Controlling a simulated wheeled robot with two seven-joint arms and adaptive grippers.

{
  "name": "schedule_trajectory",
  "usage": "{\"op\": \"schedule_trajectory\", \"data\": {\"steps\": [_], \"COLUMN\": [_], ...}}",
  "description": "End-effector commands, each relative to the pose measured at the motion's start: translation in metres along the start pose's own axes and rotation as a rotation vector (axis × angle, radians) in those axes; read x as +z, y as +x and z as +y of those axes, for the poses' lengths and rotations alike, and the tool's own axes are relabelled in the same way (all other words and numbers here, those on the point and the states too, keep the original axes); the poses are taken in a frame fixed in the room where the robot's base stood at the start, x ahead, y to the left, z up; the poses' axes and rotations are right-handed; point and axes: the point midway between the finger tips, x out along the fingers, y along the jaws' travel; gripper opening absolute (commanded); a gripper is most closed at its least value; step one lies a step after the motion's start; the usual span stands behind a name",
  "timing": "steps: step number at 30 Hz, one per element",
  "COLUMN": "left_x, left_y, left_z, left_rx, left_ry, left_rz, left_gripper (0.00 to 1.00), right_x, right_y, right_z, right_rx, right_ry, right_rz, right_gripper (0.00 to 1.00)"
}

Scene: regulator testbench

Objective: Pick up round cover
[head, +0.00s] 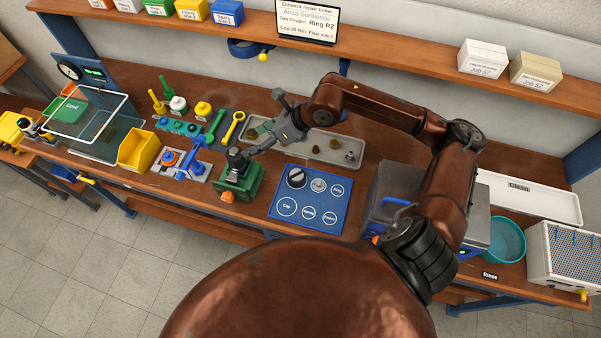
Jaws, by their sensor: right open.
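My right gripper (258,141) is open, with its fingers over the bench between the grey parts tray and the green vise. One fingertip is close to the dark part (237,158) standing in the green vise (240,183); I cannot tell whether they touch. A dark round piece with a light top (297,178), which may be the round cover, sits on the blue mat (327,212) at its upper left. A round metallic piece (318,185) lies beside it. No cover can be made out between the fingers. My left gripper is not in view.
The grey tray (335,160) behind the mat holds small brownish parts. Left of the vise are a yellow bin (136,150), hand tools and a clear shield (97,127). A grey machine (383,190), teal bowl (502,240) and white tray (532,199) stand right.

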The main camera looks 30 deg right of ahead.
Motion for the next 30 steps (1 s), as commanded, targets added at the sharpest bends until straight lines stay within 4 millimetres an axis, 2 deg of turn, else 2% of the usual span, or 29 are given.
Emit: {"op": "schedule_trajectory", "data": {"steps": [1, 3, 6, 9, 14, 20, 27, 30], "left_x": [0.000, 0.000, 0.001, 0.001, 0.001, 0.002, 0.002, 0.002], "left_y": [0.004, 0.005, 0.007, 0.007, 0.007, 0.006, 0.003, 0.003], "left_z": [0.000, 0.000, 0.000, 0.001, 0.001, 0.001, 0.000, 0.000], "left_rx": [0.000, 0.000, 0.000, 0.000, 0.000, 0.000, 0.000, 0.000], "left_ry": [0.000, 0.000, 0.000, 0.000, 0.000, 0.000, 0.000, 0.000], "left_rz": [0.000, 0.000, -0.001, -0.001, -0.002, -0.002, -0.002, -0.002], "left_gripper": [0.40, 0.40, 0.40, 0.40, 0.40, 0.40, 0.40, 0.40], "right_x": [-0.048, -0.095, -0.141, -0.165, -0.177, -0.181, -0.191, -0.194], "right_y": [-0.004, -0.014, -0.028, -0.036, -0.027, -0.007, 0.025, 0.031], "right_z": [-0.006, -0.012, -0.017, -0.020, -0.023, -0.027, -0.036, -0.037], "right_rx": [-0.042, -0.090, -0.140, -0.167, -0.175, -0.173, -0.173, -0.173], "right_ry": [-0.004, -0.008, -0.013, -0.014, -0.013, -0.012, -0.013, -0.014], "right_rz": [0.103, 0.218, 0.332, 0.392, 0.411, 0.407, 0.407, 0.408], "right_gripper": [0.66, 0.66, 0.66, 0.66, 0.66, 0.66, 0.66, 0.66]}}
